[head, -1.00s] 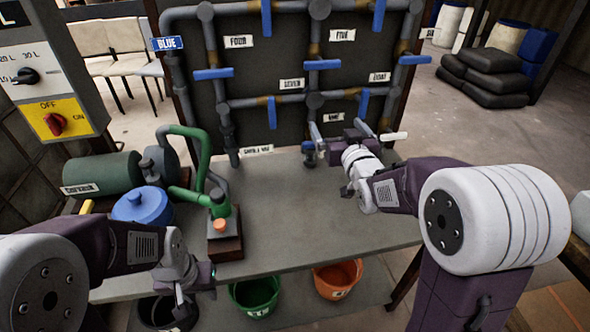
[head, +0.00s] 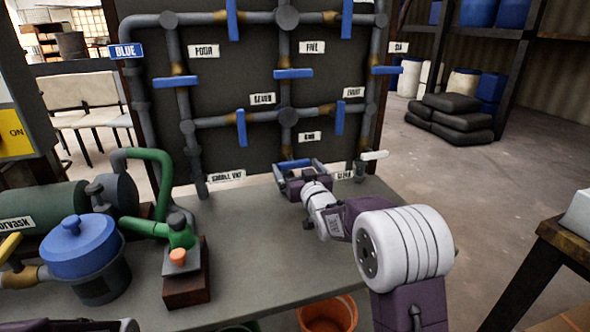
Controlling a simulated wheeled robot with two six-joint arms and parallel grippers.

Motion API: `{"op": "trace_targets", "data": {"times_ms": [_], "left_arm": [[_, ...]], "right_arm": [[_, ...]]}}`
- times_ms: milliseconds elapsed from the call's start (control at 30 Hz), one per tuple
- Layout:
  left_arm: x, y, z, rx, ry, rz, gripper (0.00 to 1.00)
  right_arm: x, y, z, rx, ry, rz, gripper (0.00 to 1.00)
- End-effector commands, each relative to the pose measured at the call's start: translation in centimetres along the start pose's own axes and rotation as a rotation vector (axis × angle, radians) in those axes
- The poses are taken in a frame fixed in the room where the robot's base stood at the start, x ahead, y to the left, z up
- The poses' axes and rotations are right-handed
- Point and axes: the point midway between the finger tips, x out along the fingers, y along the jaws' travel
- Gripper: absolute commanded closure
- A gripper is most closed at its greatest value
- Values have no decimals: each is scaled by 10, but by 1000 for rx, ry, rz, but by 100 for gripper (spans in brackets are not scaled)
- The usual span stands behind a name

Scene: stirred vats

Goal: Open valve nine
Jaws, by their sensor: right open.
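The label that seems to read NINE (head: 310,137) is on the dark board, beside the lower end of the middle vertical pipe. Just below it a blue handle (head: 293,163) lies roughly crosswise to that pipe. My right gripper (head: 299,168) is at this handle with its jaws open, a finger near each end of it. I cannot tell whether the fingers touch it. The valve body under the handle is mostly hidden by the gripper. My left gripper is out of view; only a bit of my left arm shows at the bottom left.
A tap with a white handle (head: 374,155) stands right of my gripper. A green pump (head: 181,232) and blue-lidded pot (head: 80,247) stand left. The bench middle is clear.

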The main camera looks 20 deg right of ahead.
Motion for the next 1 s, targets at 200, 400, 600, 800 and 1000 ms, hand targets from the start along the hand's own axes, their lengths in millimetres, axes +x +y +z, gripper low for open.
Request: {"op": "trace_targets", "data": {"times_ms": [200, 400, 600, 800, 1000], "left_arm": [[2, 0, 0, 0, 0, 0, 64], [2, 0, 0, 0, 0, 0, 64], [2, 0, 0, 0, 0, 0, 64], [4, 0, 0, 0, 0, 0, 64], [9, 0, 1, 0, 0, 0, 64]], "right_arm": [[16, 0, 0, 0, -1, -1, 0], [17, 0, 0, 0, -1, -1, 0], [17, 0, 0, 0, 0, 0, 50], [17, 0, 0, -15, 0, 0, 50], [17, -1, 1, -97, 1, -1, 50]]}}
